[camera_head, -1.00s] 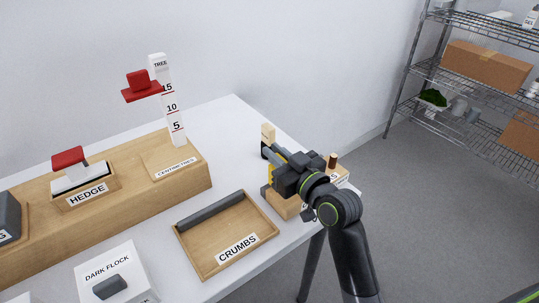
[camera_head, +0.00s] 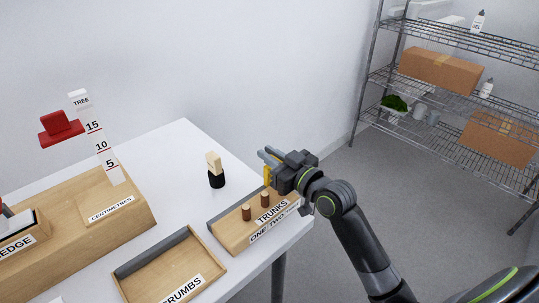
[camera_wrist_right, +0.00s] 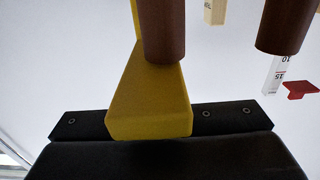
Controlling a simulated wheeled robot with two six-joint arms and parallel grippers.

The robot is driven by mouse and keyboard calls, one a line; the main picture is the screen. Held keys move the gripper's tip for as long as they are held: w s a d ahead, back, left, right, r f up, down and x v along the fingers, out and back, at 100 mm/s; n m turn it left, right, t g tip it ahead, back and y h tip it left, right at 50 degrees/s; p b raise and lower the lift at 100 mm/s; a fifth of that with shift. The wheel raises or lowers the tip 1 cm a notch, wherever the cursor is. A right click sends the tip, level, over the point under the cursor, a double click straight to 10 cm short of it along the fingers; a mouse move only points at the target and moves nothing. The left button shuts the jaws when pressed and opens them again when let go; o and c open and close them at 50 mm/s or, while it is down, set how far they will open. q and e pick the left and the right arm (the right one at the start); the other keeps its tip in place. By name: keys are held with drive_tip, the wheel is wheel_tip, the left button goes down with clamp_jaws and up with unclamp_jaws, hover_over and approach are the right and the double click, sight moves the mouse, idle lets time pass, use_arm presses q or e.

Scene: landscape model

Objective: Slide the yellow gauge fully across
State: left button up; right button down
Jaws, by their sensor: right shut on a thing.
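The yellow gauge (camera_head: 267,176) shows as a small yellow piece under my right gripper (camera_head: 268,157), at the back right of the wooden TRUNKS block (camera_head: 232,234). My right gripper is shut on it. In the right wrist view the yellow gauge (camera_wrist_right: 150,98) is a large wedge in front of the dark gripper body. A brown peg (camera_wrist_right: 162,28) overlaps it there, and a second brown peg is to the right. In the head view two brown pegs (camera_head: 246,212) stand upright on the block, left of the gripper. My left gripper is not in view.
A wooden CRUMBS tray (camera_head: 208,258) lies in front left of the block. A black and pale wood piece (camera_head: 216,170) stands behind it. The TREE scale (camera_head: 97,140) with a red slider (camera_head: 60,128) is at left. The table's right edge is close to the block.

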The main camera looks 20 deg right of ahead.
drive_tip(key=shift+r, duration=0.15)
drive_tip(key=c, duration=1.7)
unclamp_jaws()
drive_tip(key=shift+w+d, duration=0.1)
drive_tip(key=shift+d, duration=0.05)
drive_tip(key=shift+o, duration=1.3)
drive_tip(key=shift+d, duration=0.1)
use_arm(q)
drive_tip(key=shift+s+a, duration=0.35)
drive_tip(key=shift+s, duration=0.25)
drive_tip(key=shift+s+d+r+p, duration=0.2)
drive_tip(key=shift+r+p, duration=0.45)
drive_tip(key=shift+p, duration=0.3)
use_arm(e)
drive_tip(key=v, duration=1.7)
drive_tip(key=shift+s, duration=0.2)
drive_tip(key=shift+d, duration=0.1)
